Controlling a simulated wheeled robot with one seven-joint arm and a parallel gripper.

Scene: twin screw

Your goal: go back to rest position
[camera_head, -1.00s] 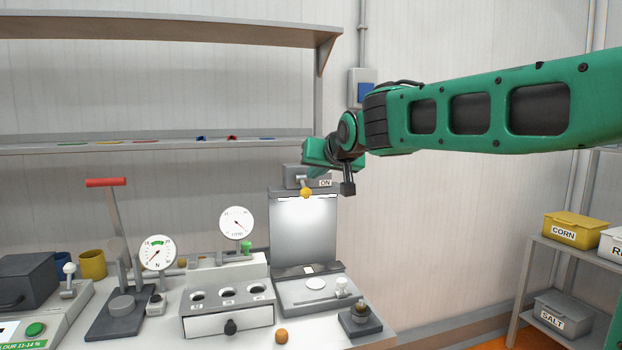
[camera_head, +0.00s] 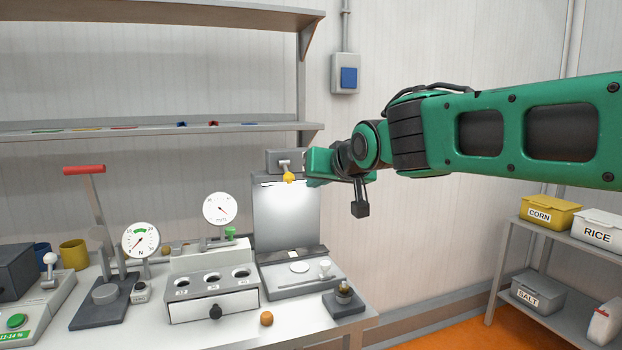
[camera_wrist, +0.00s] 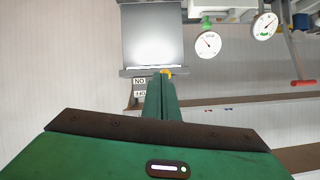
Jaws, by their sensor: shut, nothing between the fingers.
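My gripper (camera_head: 310,182) is at the end of my green arm, in front of the back wall and just right of a yellow-knobbed switch (camera_head: 289,177). It is raised above the bench and carries nothing. In the wrist view, its narrow green fingers (camera_wrist: 161,82) are together. They point towards the yellow knob (camera_wrist: 166,72), which is partly hidden behind their tips; whether they touch it I cannot tell. Below the switch, an upright panel (camera_head: 287,222) is brightly lit. The switch's label is hidden by my gripper in the head view.
The bench (camera_head: 285,325) holds two dial gauges, a red-handled lever press (camera_head: 84,170) and a block with three holes (camera_head: 212,290). A wall shelf (camera_head: 240,127) is at left. A rack with bins, including a yellow CORN bin (camera_head: 548,213), stands right. Air around my forearm looks clear.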

